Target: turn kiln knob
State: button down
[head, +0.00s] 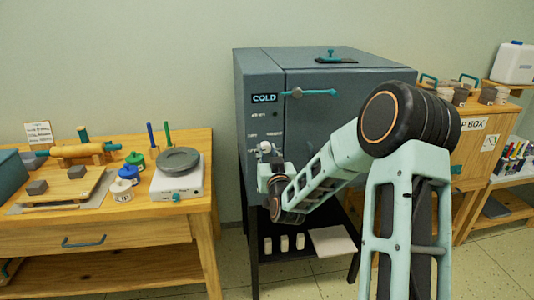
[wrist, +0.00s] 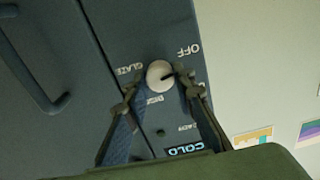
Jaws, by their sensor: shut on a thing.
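The kiln (head: 350,85) is a dark grey box on a black stand, its door closed. Its narrow left panel has a lit "COLD" display (head: 264,98), which also shows upside down in the wrist view (wrist: 185,149). The round white kiln knob (wrist: 159,75) sits on this panel, with "OFF", "GLAZE" and other labels around it. My gripper (wrist: 160,82) is shut on the knob, one finger on each side. In the head view my gripper (head: 267,158) reaches the panel, and my arm hides part of the kiln. I cannot tell the knob's exact setting.
A teal door handle (head: 308,92) crosses the kiln front to the right of the panel. A wooden table (head: 130,235) with a white scale (head: 177,180) and paint jars stands to the left. A wooden cabinet (head: 478,160) stands to the right. White blocks sit under the kiln.

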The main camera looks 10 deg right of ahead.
jog(key=m+b, duration=0.3)
jog(key=shift+f, duration=0.2)
jog(key=m+b, duration=0.2)
jog(key=m, duration=0.1)
jog(key=m+b, duration=0.4)
jog(key=m, duration=0.2)
jog(key=shift+m, duration=0.3)
jog(key=m+b, duration=0.2)
jog(key=m, duration=0.4)
jog(key=shift+r, duration=0.1)
jog(key=m, duration=0.6)
jog(key=shift+m+b, duration=0.3)
jog(key=shift+b, duration=0.1)
jog(key=c, duration=1.6)
grip_release()
jog(key=shift+r, duration=0.1)
